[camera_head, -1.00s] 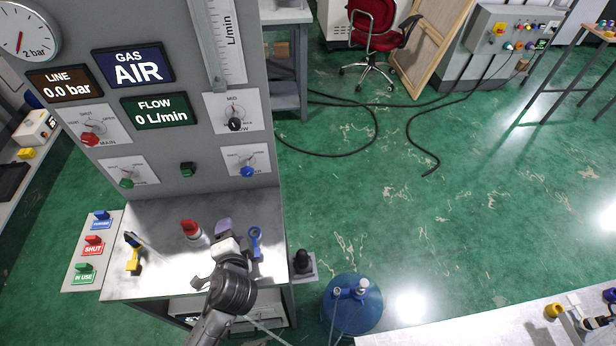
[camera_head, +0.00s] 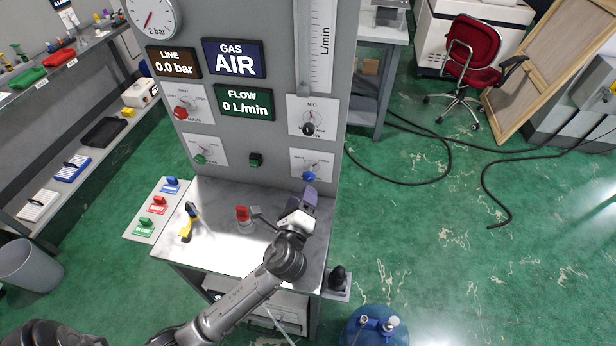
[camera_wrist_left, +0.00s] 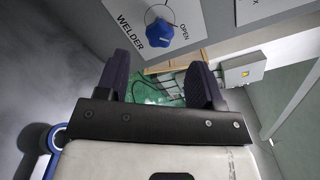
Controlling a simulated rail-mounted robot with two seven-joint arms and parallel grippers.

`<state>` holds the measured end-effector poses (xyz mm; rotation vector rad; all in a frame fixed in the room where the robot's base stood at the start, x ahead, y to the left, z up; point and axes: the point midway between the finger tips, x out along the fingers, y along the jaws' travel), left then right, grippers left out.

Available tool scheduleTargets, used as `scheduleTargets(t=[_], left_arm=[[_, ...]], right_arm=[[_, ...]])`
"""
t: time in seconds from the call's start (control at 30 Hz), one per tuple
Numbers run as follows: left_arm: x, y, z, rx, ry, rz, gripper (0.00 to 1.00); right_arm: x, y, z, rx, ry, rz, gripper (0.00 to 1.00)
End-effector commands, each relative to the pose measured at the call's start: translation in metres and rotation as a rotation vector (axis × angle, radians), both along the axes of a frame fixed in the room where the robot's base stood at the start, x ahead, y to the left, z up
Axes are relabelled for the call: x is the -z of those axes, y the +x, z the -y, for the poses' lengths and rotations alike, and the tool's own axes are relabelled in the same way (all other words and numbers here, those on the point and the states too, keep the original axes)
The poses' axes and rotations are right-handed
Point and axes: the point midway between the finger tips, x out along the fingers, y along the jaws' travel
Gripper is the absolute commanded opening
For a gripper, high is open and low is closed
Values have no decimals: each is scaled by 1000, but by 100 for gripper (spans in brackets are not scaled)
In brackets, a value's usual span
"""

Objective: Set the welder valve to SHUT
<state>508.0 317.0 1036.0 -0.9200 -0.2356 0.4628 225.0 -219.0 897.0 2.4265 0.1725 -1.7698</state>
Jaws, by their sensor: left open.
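The welder valve is a blue knob (camera_wrist_left: 165,33) on a white plate marked WELDER and OPEN in the left wrist view. In the head view the same blue knob (camera_head: 309,176) sits low on the right of the grey panel. I cannot read its setting for sure. My left gripper (camera_head: 307,196) is just below and in front of it in the head view. In the left wrist view its two dark fingers (camera_wrist_left: 160,78) are apart and empty, with the knob beyond their tips, not between them. My right gripper is not in view.
The grey panel (camera_head: 270,125) also carries a red knob (camera_head: 181,112), a black knob (camera_head: 308,129) and a green knob (camera_head: 200,159). A red-topped item (camera_head: 242,213) and a yellow tool (camera_head: 188,225) stand on the bench below. A blue cylinder (camera_head: 372,328) is on the floor at right.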

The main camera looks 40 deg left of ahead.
Motion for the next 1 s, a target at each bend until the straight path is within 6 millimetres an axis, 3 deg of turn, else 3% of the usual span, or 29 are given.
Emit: scheduleTargets(t=[0.2, 0.4, 0.97, 1.0], left_arm=[[0, 34, -19, 0, 1, 1, 61], [0, 55, -30, 1, 0, 1, 61], [0, 67, -37, 0, -2, -1, 61], [0, 67, -37, 0, -2, -1, 57]], right_arm=[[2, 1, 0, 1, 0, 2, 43], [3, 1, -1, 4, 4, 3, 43], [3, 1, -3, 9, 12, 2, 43], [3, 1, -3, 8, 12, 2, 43]])
